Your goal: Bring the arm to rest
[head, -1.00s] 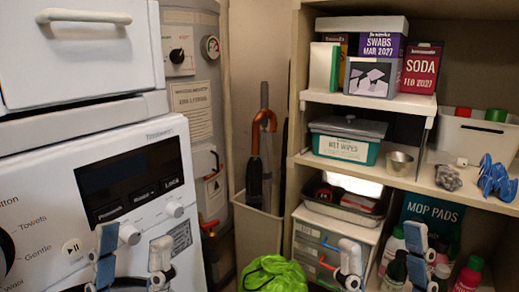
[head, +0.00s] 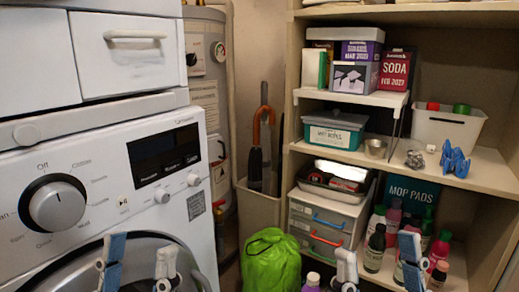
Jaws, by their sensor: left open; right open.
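My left gripper (head: 139,270) is at the bottom left in the head view, in front of the washing machine door. Its two fingers stand apart with nothing between them. My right gripper (head: 378,268) is at the bottom right, in front of the lower shelf and the drawers. Its fingers are also apart and empty. Both grippers point up in the picture, and their lower parts are cut off by the frame edge.
A washing machine (head: 105,190) stands at left. A green bag (head: 270,262) sits on the floor between it and the shelf unit (head: 400,12). The unit holds a teal wipes box (head: 335,137), a white bin (head: 447,130) and several bottles. An umbrella (head: 262,125) stands in a beige bin (head: 257,208).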

